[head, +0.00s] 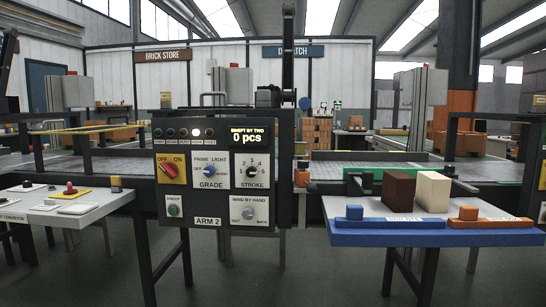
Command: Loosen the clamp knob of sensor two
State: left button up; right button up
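I cannot clearly make out the clamp knob of sensor two. A small orange block-like part (301,176) sits at the right side of the dark control panel (226,216); I cannot tell whether it belongs to a sensor. The panel is labelled ARM 2, and its display (249,134) reads "SWEPT BY TWO 0 pcs". It carries a red switch on yellow (171,169), a blue GRADE knob (210,171), a black STROKE dial (252,170), a green SWEEP button (173,210) and a grey WIND BY HAND knob (249,213). Neither of my grippers is in view.
A conveyor (334,170) runs behind the panel. At right, a blue-edged table (395,236) bears a dark brown brick (398,191), a cream brick (433,191) and blue and orange blocks. At left, a grey table (95,204) carries a red button. Grey floor shows in front.

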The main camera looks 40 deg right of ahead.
aim_at(302, 165)
jog(key=z, duration=0.6)
jog(key=i, duration=1.5)
jog(key=z, duration=1.25)
